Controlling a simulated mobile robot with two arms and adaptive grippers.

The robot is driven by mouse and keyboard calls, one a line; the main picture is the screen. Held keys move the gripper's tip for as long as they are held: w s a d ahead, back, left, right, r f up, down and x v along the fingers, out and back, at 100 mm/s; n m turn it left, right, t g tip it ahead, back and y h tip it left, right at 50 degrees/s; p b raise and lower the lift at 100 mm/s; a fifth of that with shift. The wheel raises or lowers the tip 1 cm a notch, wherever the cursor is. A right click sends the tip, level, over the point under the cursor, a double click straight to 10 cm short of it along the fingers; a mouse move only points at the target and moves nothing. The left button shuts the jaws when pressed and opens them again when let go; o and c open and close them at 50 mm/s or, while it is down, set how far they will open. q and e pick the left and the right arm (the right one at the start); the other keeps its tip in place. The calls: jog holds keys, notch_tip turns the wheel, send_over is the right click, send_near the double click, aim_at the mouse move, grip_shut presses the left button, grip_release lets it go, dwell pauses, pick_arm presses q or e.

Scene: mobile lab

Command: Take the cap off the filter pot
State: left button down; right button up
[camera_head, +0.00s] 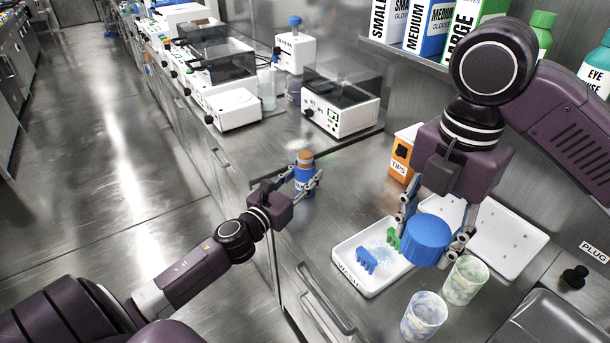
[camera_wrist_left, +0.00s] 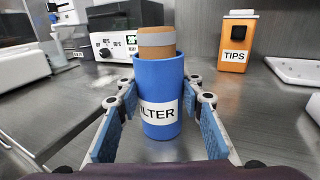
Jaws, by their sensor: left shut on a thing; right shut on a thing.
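The blue filter pot (camera_head: 304,174) stands upright on the steel bench in the head view. In the left wrist view the pot (camera_wrist_left: 159,85) shows its FILTER label, and a brown and grey cylinder sticks out of its open top. My left gripper (camera_head: 305,181) is shut on the pot, one finger on each side. My right gripper (camera_head: 428,238) is shut on a wide blue cylinder, which looks like the pot's cap (camera_head: 427,243). It is to the right of the pot and apart from it, above the white tray's right side.
The white tray (camera_head: 347,277) holds small blue and green pieces. Two patterned cups (camera_head: 465,282) (camera_head: 424,317) stand near the right gripper. An orange TIPS box (camera_head: 399,163) is behind, and white machines (camera_head: 345,115) line the back. Bench around the pot is clear.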

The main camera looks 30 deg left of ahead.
pick_arm(q)
jog(key=c, duration=1.3)
grip_release()
jog(key=shift+f, duration=0.1)
